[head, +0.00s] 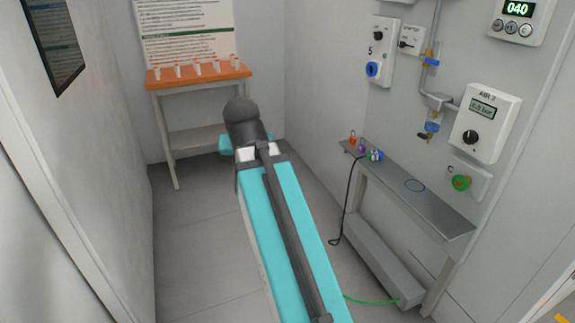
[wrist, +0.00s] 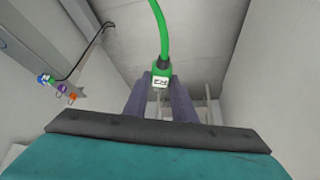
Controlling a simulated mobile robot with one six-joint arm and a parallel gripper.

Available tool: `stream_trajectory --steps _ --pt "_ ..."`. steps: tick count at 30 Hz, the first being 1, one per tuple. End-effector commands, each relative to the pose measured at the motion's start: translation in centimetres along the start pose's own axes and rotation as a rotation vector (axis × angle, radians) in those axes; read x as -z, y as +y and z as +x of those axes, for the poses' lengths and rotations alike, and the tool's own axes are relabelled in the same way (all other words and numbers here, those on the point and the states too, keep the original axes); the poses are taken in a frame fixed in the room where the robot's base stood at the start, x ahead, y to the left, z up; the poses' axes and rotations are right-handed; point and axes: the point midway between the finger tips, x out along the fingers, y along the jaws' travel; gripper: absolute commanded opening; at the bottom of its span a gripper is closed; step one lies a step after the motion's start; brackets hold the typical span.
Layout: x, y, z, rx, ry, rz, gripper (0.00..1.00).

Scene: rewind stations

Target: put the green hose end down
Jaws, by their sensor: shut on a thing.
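In the wrist view my gripper (wrist: 161,85) is shut on the green hose end (wrist: 161,72), which carries a white label with dark marks. Its green hose (wrist: 160,25) runs up out of that picture. In the head view my arm hides the gripper and the held end. A stretch of green hose (head: 372,300) shows low, by the base of the grey shelf (head: 440,218). The held end is clear of the shelf in the wrist view.
The shelf holds an orange padlock (head: 352,138), a purple one (head: 361,146) and a blue-green connector (head: 376,155) with a black cable. A green port (head: 461,183) is above. An orange-topped table (head: 200,77) stands behind.

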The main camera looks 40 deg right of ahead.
Motion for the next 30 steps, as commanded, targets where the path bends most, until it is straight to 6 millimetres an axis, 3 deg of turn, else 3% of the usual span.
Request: stream_trajectory --steps 1,9,15,21,30 --pt "-0.2 -2.0 0.0 0.028 0.000 -0.045 0.00" --pt "-2.1 -11.6 -0.6 0.165 0.000 -0.285 0.00" --pt "-4.0 -17.1 -1.4 0.246 0.000 -0.427 0.00" --pt "-4.9 -19.5 -1.8 0.282 0.000 -0.491 0.00" --pt "-5.0 -19.8 -1.8 0.286 0.000 -0.498 0.00"
